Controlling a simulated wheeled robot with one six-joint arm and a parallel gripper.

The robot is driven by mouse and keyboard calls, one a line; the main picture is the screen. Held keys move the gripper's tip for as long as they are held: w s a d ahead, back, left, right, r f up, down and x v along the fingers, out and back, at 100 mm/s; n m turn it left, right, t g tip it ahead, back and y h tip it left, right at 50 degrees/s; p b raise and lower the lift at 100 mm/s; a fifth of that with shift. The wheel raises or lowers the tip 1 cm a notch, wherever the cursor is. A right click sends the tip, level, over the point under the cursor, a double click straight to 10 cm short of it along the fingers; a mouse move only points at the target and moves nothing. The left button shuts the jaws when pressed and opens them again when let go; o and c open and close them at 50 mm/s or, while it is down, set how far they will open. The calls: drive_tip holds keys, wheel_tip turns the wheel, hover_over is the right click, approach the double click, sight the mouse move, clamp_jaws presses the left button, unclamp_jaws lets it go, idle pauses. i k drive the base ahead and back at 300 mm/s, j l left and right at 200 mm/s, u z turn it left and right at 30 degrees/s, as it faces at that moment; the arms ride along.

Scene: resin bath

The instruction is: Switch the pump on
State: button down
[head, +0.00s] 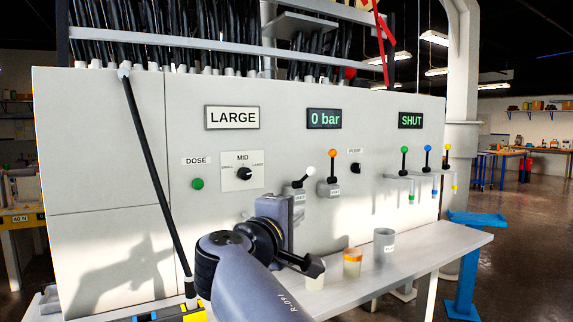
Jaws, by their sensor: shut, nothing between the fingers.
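The pump switch (355,168) is a small black knob on the pale panel, under a small label that seems to read PUMP. Which way it is set is too small to tell. The pressure display (324,118) above and left of it reads 0 bar in green. My gripper (316,268) is shut and empty. It is in front of the panel, lower and to the left of the pump switch in the picture, above the bench ledge and apart from the switch. My arm hides part of the panel's lower middle.
A white-knobbed lever (305,175) and an orange-knobbed lever (332,165) stick out left of the switch. Green (404,160), blue and yellow-topped levers stand right. An orange-banded cup (352,263) and a grey cup (384,243) stand on the ledge (440,243).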

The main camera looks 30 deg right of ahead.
sight(356, 167)
drive_tip(key=i+l, duration=0.15)
drive_tip(key=l, duration=0.3)
drive_tip(key=i+l+u, duration=0.1)
drive_tip(key=l, duration=0.4)
drive_tip(key=i+l+u, duration=0.1)
drive_tip(key=l, duration=0.35)
drive_tip(key=i+l, duration=0.2)
drive_tip(key=l, duration=0.3)
drive_tip(key=i+l+u, duration=0.1)
drive_tip(key=l, duration=0.35)
drive_tip(key=i+l, duration=0.1)
drive_tip(key=l, duration=0.4)
drive_tip(key=u, duration=0.05)
